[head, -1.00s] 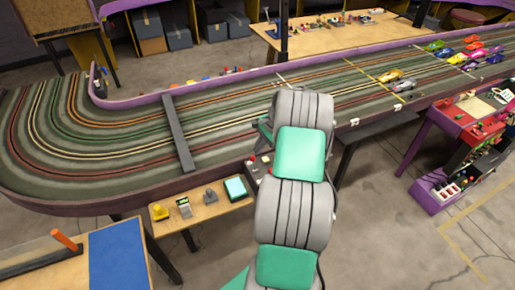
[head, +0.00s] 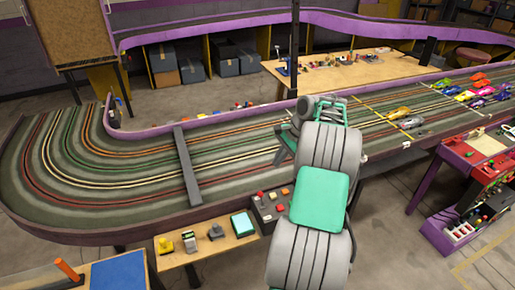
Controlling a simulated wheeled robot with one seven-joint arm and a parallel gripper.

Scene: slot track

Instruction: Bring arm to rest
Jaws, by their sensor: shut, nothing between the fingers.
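My grey and teal arm rises from the bottom of the head view, right of the middle, and reaches over the near edge of the slot track (head: 110,212). Its far links look folded behind the big grey link, and a small grey part shows above it over the track. My gripper's fingers are not visible; the arm hides that region. I see nothing held.
A control box (head: 268,207) with red buttons stands close left of my arm, beside a small wooden table (head: 178,258) with small devices. Toy cars (head: 411,123) sit on the track at right. A red and purple cart (head: 462,158) stands right. A dark bar (head: 187,165) crosses the track.

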